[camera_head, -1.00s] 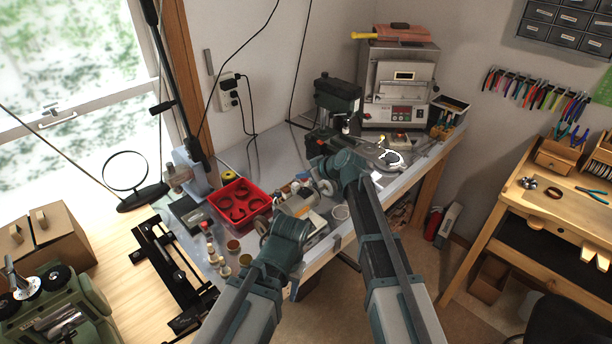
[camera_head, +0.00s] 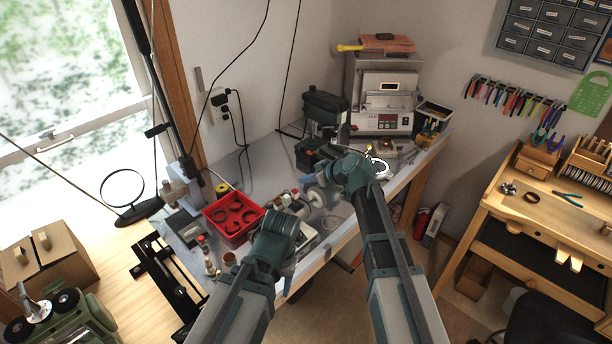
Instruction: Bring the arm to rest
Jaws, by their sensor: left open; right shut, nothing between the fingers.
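My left arm comes in from the bottom, and its gripper (camera_head: 277,238) is the lower one, over the front edge of the grey workbench (camera_head: 338,240). My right gripper (camera_head: 346,174) is farther back, over the bench near a polishing wheel (camera_head: 317,198). The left gripper is open and the right one is shut with nothing held. The fingers of both are largely hidden behind the wrists. Both arms are stretched forward, side by side and apart.
A red tray (camera_head: 233,215) and small bottles (camera_head: 208,262) stand left of my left gripper. A drill press (camera_head: 324,112) and a small furnace (camera_head: 382,98) stand behind my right gripper. A wooden bench (camera_head: 520,215) is on the right, with open floor between.

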